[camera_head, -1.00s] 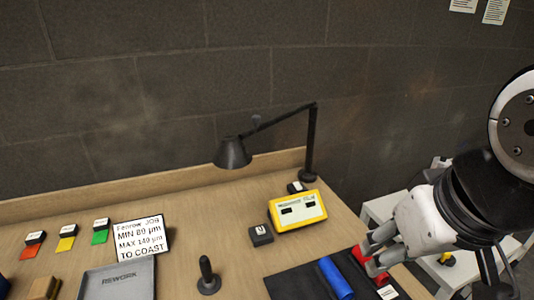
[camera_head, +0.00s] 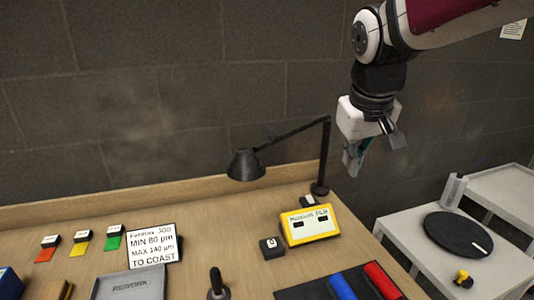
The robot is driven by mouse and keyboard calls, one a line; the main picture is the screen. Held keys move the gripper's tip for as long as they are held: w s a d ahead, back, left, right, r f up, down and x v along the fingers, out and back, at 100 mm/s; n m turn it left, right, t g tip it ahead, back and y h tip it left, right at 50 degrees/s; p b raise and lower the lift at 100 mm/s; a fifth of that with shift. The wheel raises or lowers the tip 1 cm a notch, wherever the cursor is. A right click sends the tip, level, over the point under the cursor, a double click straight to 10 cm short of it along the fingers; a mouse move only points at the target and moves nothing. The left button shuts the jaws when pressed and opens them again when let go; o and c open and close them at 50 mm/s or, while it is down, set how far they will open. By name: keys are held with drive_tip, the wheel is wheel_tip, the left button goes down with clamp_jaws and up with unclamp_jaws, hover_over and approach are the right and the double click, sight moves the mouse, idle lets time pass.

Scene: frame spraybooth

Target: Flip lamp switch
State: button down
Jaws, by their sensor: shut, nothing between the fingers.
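A black desk lamp stands at the back of the wooden bench, its shade (camera_head: 246,165) hanging to the left of its upright post (camera_head: 324,155). A small dark block with a white mark (camera_head: 272,246) sits in front of the lamp, left of the yellow meter. Another small dark piece with a white label (camera_head: 308,201) sits beside the lamp's base. I cannot tell from the picture which of these is the switch, or its position. My gripper (camera_head: 352,166) is shut and empty, pointing down in the air to the right of the lamp post, apart from everything.
The yellow meter (camera_head: 310,225) stands near the lamp base. A blue cylinder (camera_head: 341,287) and a red cylinder (camera_head: 381,281) lie on a dark mat. A dark knobbed tool (camera_head: 217,285) and a grey tray (camera_head: 128,284) are at the front. A white side table (camera_head: 405,228) stands right.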

drive_tip(key=w+f+n, duration=0.1)
drive_tip(key=w+f, duration=0.2)
drive_tip(key=w, duration=0.5)
drive_tip(key=w+f, duration=0.2)
drive_tip(key=w, duration=0.6)
drive_tip(key=y, duration=0.2)
hover_over(310, 200)
drive_tip(key=s, duration=0.2)
wheel_tip(310, 200, down, 11)
drive_tip(key=shift+d+f, duration=0.15)
drive_tip(key=shift+d, duration=0.1)
drive_tip(key=shift+f, duration=0.1)
drive_tip(key=b+x, duration=0.1)
drive_tip(key=x, duration=0.3)
drive_tip(key=b+x, duration=0.1)
drive_tip(key=x, duration=0.4)
drive_tip(key=b+x, duration=0.1)
drive_tip(key=x, duration=0.3)
drive_tip(key=shift+s+a+f, duration=0.15)
drive_tip(key=shift+s+f, duration=0.05)
drive_tip(key=shift+f, duration=0.3)
